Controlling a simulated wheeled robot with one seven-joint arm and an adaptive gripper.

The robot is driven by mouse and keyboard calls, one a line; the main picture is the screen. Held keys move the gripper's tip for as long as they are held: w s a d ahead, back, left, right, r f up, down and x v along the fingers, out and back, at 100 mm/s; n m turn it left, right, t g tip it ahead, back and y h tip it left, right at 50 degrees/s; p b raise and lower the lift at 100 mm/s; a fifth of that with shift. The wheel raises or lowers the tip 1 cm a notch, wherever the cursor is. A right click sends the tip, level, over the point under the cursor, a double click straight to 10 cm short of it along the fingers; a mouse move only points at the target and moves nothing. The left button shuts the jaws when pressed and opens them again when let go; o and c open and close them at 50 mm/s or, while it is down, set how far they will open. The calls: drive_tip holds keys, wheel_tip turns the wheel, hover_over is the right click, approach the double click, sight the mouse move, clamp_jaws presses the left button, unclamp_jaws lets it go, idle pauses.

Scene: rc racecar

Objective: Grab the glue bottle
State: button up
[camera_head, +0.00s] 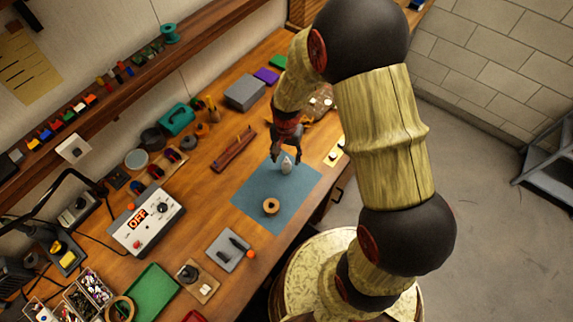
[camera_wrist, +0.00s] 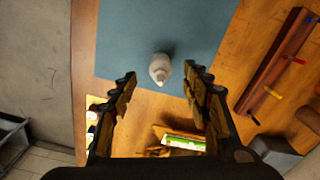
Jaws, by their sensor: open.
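The glue bottle (camera_head: 286,165) is small and whitish and stands on the blue-grey mat (camera_head: 255,187) on the wooden bench in the head view. In the wrist view the bottle (camera_wrist: 160,68) stands near the mat's edge, its tapered tip towards the camera. My gripper (camera_head: 287,153) is right by the bottle in the head view. In the wrist view my gripper (camera_wrist: 166,82) is open, with its two fingers apart. The bottle shows in line with the gap, just past the fingertips. I see nothing between the fingers. I cannot tell the exact height gap.
A ring-shaped roll (camera_head: 271,206) lies on the mat. A dark red rack (camera_head: 234,149) lies left of the mat and also shows in the wrist view (camera_wrist: 275,68). A green-labelled item (camera_wrist: 185,141) lies below the fingers in the wrist view. The bench's right edge is close to the mat.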

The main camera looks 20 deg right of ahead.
sight(287, 164)
wheel_tip(287, 164, down, 5)
drive_tip(key=shift+w+f, duration=0.1)
idle(0.3)
drive_tip(key=c, duration=1.1)
drive_tip(key=shift+c, duration=0.3)
